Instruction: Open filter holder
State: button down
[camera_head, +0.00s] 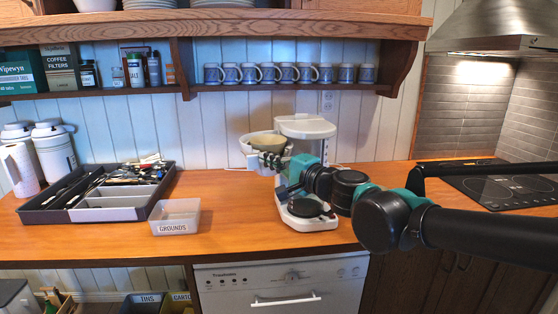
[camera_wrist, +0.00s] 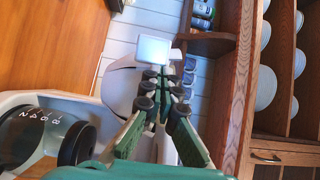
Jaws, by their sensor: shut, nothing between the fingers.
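The white coffee maker (camera_head: 305,127) stands on the counter, its black round plate (camera_head: 304,208) showing low at the front. The white filter holder (camera_head: 246,146) sticks out to the left of the machine's top, with a cream filter-like lining in its open top. My gripper (camera_head: 268,160) is at the holder's front right side, shut with nothing between its fingers. In the wrist view my gripper (camera_wrist: 158,88) points at the holder's pale curved wall (camera_wrist: 119,85). Whether the fingers touch it, I cannot tell. My wrist hides much of the machine's middle.
A dark utensil tray (camera_head: 75,215) and a clear GROUNDS bin (camera_head: 174,227) stand to the left. White canisters (camera_head: 54,150) are at the far left. A mug shelf (camera_head: 290,88) is above, a cooktop (camera_head: 500,185) right. The counter in front of the bin is clear.

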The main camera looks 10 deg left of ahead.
aim_at(255, 158)
jog(key=shift+a, duration=1.75)
